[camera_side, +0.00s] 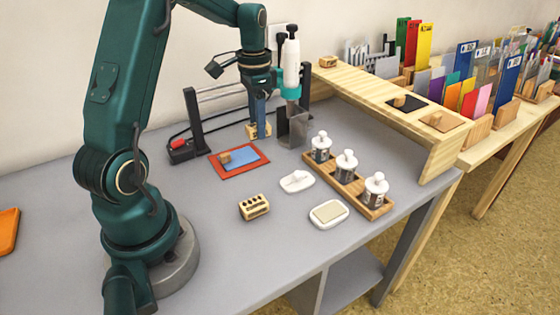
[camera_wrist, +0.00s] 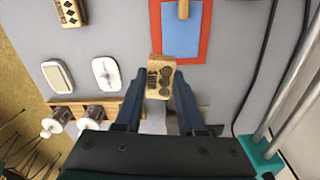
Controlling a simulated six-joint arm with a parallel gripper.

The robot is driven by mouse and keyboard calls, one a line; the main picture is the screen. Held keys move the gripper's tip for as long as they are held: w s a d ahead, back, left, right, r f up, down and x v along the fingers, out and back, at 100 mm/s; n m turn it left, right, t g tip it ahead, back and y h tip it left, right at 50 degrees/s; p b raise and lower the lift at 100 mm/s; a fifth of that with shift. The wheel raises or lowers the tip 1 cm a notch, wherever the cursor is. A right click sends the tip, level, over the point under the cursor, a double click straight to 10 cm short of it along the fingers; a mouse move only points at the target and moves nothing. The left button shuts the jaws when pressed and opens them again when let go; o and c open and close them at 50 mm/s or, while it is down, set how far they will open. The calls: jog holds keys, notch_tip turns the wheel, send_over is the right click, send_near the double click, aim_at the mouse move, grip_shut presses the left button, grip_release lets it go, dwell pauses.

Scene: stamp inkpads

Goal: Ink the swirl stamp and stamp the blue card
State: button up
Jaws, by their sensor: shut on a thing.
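My gripper (camera_side: 258,128) is shut on a small wooden block (camera_wrist: 160,78) with dark round marks and lines on its face; I cannot tell whether they are a swirl. The block also shows in the side view (camera_side: 252,133), just behind the card's frame. Its height above the desk is unclear. The blue card (camera_side: 247,159) lies in a red frame (camera_side: 226,174), with a small wooden piece (camera_side: 225,158) over its left end. Two white oval pads stand nearer the front: one (camera_side: 297,181) with a white raised top, one (camera_side: 328,214) showing a beige surface.
A wooden rack (camera_side: 372,207) holds three bottles. A grey metal piece (camera_side: 291,130) and a white-and-teal tool stand right of my gripper. A wooden shelf (camera_side: 355,87) lies beyond.

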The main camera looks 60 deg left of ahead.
aim_at(244, 155)
jog(key=shift+n, duration=0.8)
jog(key=shift+s+a+f, duration=0.4)
jog(key=shift+a+f, duration=0.25)
jog(key=shift+f, duration=0.35)
jog(key=shift+s+a+f, duration=0.4)
jog(key=shift+a+f, duration=0.2)
jog(key=shift+f, duration=0.4)
jog(key=shift+s+a+f, duration=0.4)
jog(key=shift+a+f, duration=0.25)
jog(key=shift+f, duration=0.35)
jog(key=shift+f, duration=0.5)
notch_tip(244, 155, up, 7)
dwell(0.4)
